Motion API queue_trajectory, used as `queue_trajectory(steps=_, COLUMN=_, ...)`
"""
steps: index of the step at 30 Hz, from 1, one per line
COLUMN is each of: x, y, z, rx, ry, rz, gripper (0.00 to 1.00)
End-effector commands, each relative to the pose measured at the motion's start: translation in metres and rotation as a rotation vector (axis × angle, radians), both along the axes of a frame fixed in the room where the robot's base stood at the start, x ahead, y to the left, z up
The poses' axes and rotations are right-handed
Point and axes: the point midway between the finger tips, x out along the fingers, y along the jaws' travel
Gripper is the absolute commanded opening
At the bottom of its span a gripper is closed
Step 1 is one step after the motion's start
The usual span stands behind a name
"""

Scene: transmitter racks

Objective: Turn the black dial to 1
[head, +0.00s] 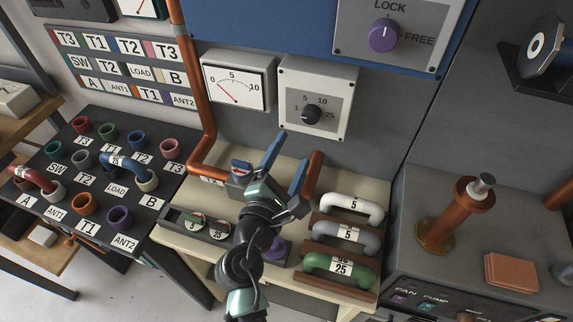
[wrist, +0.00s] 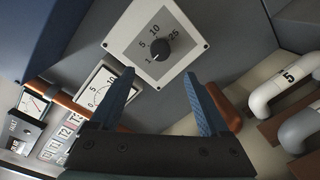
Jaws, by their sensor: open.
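The black dial (head: 312,114) sits on a pale square plate marked 1, 5, 10 and 25, fixed to the grey upright panel. In the wrist view the dial (wrist: 159,50) is beyond my fingertips, between and above them in the picture. A small light mark on the dial seems to lie on the side of the 1, but its exact direction is too small to tell. My gripper (head: 291,149) is open and empty, with its blue fingers apart below the dial plate. The fingers also show in the wrist view (wrist: 160,78), not touching the dial.
A meter (head: 236,82) hangs left of the dial, with a copper pipe (head: 196,90) beside it. A purple knob (head: 383,36) is above right. White, grey and green handles (head: 350,207) stand on the cream bench right of my gripper.

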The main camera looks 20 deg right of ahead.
Motion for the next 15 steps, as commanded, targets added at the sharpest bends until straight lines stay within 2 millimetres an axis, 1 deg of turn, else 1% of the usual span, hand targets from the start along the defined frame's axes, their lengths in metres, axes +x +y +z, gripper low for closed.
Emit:
queue_trajectory(steps=1, x=-0.006, y=0.006, z=-0.001, rx=0.0, ry=0.001, rz=0.004, gripper=0.8)
queue_trajectory(steps=6, x=-0.017, y=0.013, z=0.0, rx=-0.001, ry=0.0, rz=0.001, gripper=0.8)
queue_trajectory(steps=15, x=-0.019, y=0.014, z=0.001, rx=-0.001, ry=0.0, rz=0.001, gripper=0.8)
